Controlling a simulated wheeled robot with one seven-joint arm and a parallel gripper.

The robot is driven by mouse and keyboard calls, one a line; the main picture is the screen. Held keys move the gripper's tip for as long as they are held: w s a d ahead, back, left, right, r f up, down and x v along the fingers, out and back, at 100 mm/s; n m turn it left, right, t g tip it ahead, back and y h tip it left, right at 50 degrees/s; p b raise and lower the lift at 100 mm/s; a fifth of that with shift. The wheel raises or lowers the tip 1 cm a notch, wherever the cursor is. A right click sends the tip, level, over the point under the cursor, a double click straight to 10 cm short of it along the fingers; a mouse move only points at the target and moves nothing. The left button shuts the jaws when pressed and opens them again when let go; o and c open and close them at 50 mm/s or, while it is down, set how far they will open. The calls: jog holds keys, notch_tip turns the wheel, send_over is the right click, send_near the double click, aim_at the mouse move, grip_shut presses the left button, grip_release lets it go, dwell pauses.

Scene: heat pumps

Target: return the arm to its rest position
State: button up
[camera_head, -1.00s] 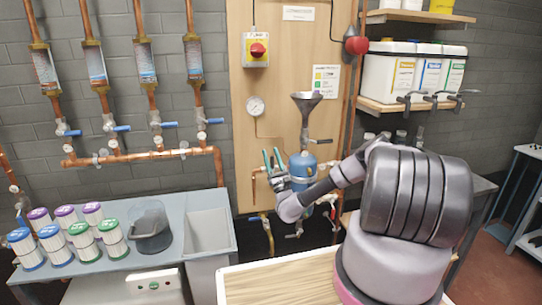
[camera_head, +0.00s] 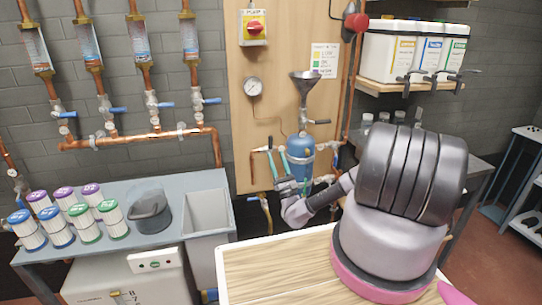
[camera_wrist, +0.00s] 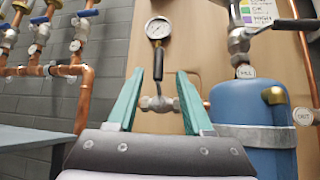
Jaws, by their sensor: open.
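My gripper (camera_head: 277,163) has two teal fingers and is open and empty. It is held in front of the wooden panel (camera_head: 280,85), just left of the blue vessel (camera_head: 300,150) in the head view. My arm is bent, with its dark ribbed part large at the right. In the wrist view the fingers of my gripper (camera_wrist: 160,92) stand apart and upright. A valve with a dark handle (camera_wrist: 158,63) shows between them, behind, and the blue vessel (camera_wrist: 250,115) is at the right. Whether the fingers touch anything there cannot be told; they appear clear.
A wooden-topped table (camera_head: 280,272) is in front of me. Copper pipes (camera_head: 140,137) line the wall. A shelf (camera_head: 400,88) holds white containers.

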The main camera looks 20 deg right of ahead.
jog(key=s+a+r+n+g+y, duration=0.2)
jog(key=a+r+n+g+y, duration=0.5)
jog(key=r+n+g+y, duration=0.8)
jog(key=s+a+r+n+g+h, duration=0.1)
jog(key=s+a+r+n+g, duration=0.35)
jog(key=n+g, duration=0.3)
jog(key=s+a+r+n+g+h, duration=0.1)
jog(key=s+a+r+n+g, duration=0.2)
jog(key=s+n+g, duration=0.4)
jog(key=s+d+r+t+h, duration=0.5)
jog(key=s+r+h, duration=0.3)
jog(key=s+r, duration=0.2)
jog(key=s+d+r+t+h, duration=0.5)
jog(key=s+d+r+h, duration=0.3)
jog(key=s+r, duration=0.3)
jog(key=shift+r, duration=0.3)
